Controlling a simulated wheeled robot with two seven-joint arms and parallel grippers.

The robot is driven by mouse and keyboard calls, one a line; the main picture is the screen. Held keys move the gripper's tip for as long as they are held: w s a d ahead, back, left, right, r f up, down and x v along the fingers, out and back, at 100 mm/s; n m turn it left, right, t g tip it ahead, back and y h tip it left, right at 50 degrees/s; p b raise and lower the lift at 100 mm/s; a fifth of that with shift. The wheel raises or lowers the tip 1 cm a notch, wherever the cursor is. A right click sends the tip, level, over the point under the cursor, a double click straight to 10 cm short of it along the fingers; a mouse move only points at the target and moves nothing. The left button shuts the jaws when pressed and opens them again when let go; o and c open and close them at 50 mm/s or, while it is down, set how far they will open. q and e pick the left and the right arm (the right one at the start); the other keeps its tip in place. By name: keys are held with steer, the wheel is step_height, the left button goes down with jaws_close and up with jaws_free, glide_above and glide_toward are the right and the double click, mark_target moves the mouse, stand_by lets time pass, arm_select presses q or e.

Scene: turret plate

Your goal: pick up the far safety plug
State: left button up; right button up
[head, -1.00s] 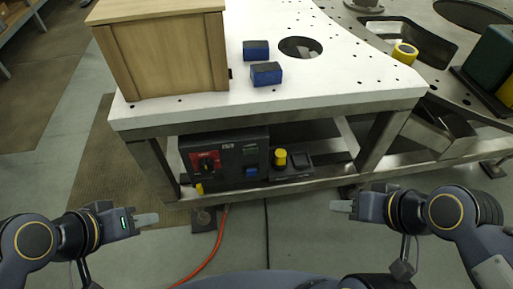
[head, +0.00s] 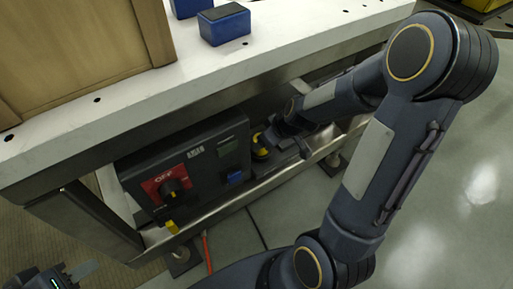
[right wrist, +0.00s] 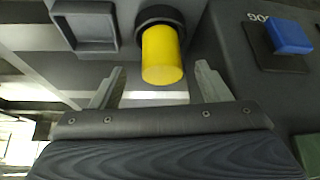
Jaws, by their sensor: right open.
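A yellow cylindrical plug (head: 259,150) stands in a dark round collar on the low shelf under the table, right of the control box. In the right wrist view the same yellow plug (right wrist: 162,55) points toward the gripper. My right gripper (right wrist: 160,70) is open and empty, its two fingers to either side of the plug's free end, with gaps on both sides. In the head view my right arm partly hides that gripper. A second small yellow piece (head: 171,226) shows at the control box's lower left. My left gripper (head: 78,272) is at the bottom left, partly cut off.
The control box (head: 190,165) has a red OFF switch panel and a blue button (right wrist: 289,36). A dark square recess (right wrist: 86,25) lies beside the plug. The white table (head: 290,50) overhangs the shelf and carries blue blocks (head: 224,24) and a wooden box (head: 75,50).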

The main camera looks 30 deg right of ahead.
steer(key=b+x, duration=0.1)
steer(key=x, duration=0.5)
steer(key=shift+w+a+r+b, duration=0.15)
steer(key=shift+w+r+b, duration=0.1)
steer(key=shift+b, duration=0.15)
steer(key=c, duration=1.1)
steer(key=shift+c, duration=0.2)
steer(key=shift+r+p, duration=0.35)
steer(key=shift+r, duration=0.15)
steer(key=r+p, duration=0.2)
steer(key=r, duration=0.1)
steer(key=shift+s+r, duration=0.2)
steer(key=shift+s, duration=0.15)
steer(key=s+r+m+p, duration=0.1)
steer(key=s+r+p, duration=0.6)
steer(key=s, duration=0.5)
steer(key=shift+s+r+h, duration=0.25)
steer(key=shift+r+h, duration=0.05)
steer(key=shift+r, duration=0.15)
